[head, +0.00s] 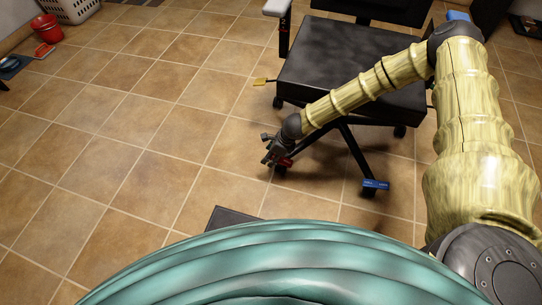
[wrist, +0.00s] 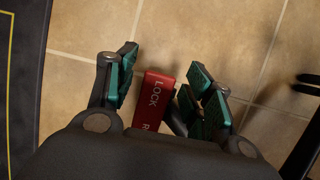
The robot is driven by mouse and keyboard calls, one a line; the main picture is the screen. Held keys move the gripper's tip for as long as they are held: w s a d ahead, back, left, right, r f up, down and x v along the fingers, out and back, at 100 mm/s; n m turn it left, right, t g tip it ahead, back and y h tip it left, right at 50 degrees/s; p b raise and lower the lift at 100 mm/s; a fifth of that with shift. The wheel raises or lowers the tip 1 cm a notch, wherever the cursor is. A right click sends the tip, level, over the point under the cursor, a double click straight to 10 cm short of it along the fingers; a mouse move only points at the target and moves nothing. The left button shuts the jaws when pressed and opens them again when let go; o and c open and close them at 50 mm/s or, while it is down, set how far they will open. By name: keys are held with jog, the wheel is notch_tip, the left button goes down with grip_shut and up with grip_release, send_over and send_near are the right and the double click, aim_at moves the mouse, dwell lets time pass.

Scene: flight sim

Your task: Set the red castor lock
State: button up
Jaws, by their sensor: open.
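The red castor lock (head: 286,162) is at the lower end of a chair leg, low over the tiled floor. In the wrist view the lock (wrist: 152,95) is a red block with white lettering reading "LOCK" and part of another word. My gripper (head: 270,152) is right at it in the head view. The lock's lower part is hidden behind my gripper body.
The black chair (head: 350,75) stands over its legs. A blue tag (head: 376,184) is on a right leg and a yellow tag (head: 262,82) sticks out at the left. A red bucket (head: 47,29) and white basket (head: 70,9) stand far left. The left floor is mostly clear.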

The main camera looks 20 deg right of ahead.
jog(key=shift+c, duration=0.2)
jog(key=c, duration=1)
jog(key=shift+a+r+p, duration=0.1)
jog(key=shift+a+p, duration=0.05)
jog(key=shift+p, duration=0.65)
jog(key=h+p, duration=0.1)
jog(key=p, duration=0.1)
jog(key=shift+f+g+p, duration=0.25)
jog(key=shift+g+p, duration=0.15)
jog(key=shift+a+f+h+p, duration=0.15)
jog(key=shift+h+p, duration=0.15)
jog(key=shift+p, duration=0.3)
jog(key=shift+w+f+g+h+p, duration=0.15)
jog(key=shift+f+g+h+p, duration=0.15)
jog(key=shift+g+h+p, duration=0.5)
jog(key=shift+f+h+p, duration=0.3)
jog(key=shift+f+h, duration=0.05)
jog(key=shift+h, duration=0.05)
